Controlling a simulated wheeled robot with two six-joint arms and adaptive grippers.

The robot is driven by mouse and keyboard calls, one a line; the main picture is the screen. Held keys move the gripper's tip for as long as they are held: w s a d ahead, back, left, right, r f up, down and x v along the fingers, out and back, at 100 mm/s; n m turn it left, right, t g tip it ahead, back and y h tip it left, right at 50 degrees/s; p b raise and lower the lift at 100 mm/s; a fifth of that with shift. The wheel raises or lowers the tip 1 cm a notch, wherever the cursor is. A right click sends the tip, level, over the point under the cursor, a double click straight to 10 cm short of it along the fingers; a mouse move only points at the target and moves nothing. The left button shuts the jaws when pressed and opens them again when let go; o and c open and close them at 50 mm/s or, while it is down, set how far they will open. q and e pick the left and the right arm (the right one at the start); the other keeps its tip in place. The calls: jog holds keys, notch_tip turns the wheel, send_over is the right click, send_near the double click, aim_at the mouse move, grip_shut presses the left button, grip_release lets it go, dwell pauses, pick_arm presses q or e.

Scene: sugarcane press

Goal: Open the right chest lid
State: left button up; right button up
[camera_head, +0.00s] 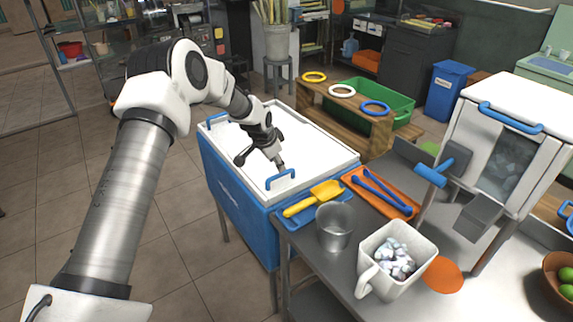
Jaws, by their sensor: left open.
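A blue chest (238,203) with a white top stands left of the metal table. Its right lid (325,155) looks closed and has a blue handle (280,179) near the chest's front right corner. Another blue handle (215,119) sits at the left end of the top. My left gripper (281,167) points down at the right handle, open, with its fingertips right at or just behind the bar. I cannot tell whether they touch it. My left arm hides part of the white top. My right gripper is not in view.
The metal table (310,253) adjoins the chest's right side. Floor left of the chest is clear.

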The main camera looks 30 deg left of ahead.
aim_at(279, 175)
pick_arm(q)
jog(key=shift+s+d+f, duration=0.1)
jog(key=shift+s+f, duration=0.05)
jog(key=shift+f, duration=0.35)
jog(key=shift+s+f, duration=0.15)
jog(key=shift+f, duration=0.3)
jog(key=x, duration=0.4)
jog(key=shift+w+f, duration=0.15)
jog(key=shift+w, duration=0.3)
jog(key=shift+s+r, duration=0.15)
jog(key=shift+r, duration=0.05)
jog(key=shift+s+r, duration=0.15)
jog(key=shift+s, duration=0.05)
jog(key=shift+c, duration=1.3)
grip_shut()
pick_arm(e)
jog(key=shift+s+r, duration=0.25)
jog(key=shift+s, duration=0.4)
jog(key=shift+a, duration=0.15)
